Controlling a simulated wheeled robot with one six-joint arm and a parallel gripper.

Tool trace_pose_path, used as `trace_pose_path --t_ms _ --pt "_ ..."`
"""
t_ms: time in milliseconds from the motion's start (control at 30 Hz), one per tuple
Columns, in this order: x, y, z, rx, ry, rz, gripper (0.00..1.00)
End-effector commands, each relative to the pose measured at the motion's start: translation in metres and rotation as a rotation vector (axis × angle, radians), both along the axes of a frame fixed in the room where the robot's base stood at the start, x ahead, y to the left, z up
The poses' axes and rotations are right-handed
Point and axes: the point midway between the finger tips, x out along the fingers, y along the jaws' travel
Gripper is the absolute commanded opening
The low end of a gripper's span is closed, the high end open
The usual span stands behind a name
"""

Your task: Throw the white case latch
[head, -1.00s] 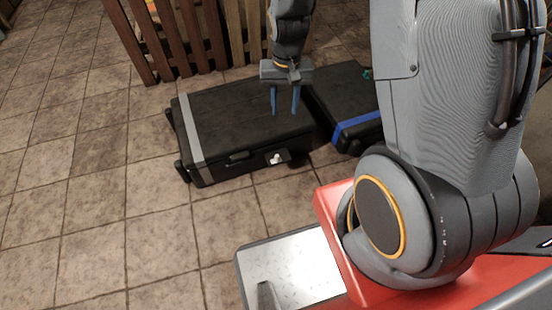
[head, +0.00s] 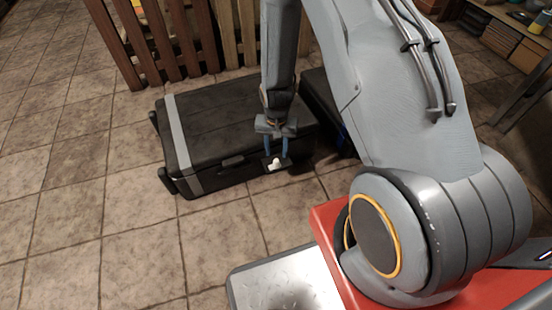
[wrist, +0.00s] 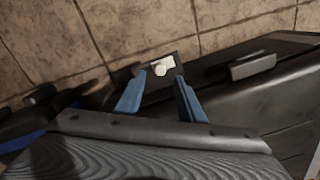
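The black case with the pale grey-white band (head: 178,135) lies on the tiled floor. Its latch (head: 276,167) is a white knob on a dark plate at the front side, near the right end. In the wrist view the white latch (wrist: 161,68) shows just beyond and between my fingertips. My gripper (head: 276,155) has two blue fingers spread apart, with nothing held between them. It points down over the front edge of the case, right at the latch. In the wrist view my gripper (wrist: 159,82) also shows open. I cannot tell whether a finger touches the latch.
A second black case (head: 318,95) stands close on the right, partly hidden by my arm. A dark handle (wrist: 253,66) sits on the case front beside the latch. A wooden slat fence (head: 190,40) stands behind. The floor in front and left is clear.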

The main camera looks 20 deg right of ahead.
Motion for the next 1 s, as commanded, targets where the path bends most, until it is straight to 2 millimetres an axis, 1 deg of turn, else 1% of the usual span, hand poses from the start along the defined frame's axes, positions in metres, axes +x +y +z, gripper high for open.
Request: trace_pose_path --t_ms 33,100,300,433,667,700,867,900,1000 --pt "0.000 0.000 -0.012 0.000 0.002 0.000 0.36" --pt "-0.001 0.000 -0.022 0.000 0.003 0.000 0.36" --pt "0.000 0.000 -0.042 -0.001 0.000 0.001 0.36" --pt "0.000 0.000 -0.045 -0.001 0.000 0.001 0.36" --pt "0.000 0.000 -0.045 0.000 0.000 0.001 0.36" --pt "0.000 0.000 -0.045 -0.001 0.000 0.001 0.29" --pt "0.000 0.000 -0.045 -0.001 0.000 0.001 0.02" --pt "0.000 0.000 -0.045 -0.001 0.000 0.001 0.00" --pt "0.000 0.000 -0.045 -0.001 0.000 0.001 0.00"
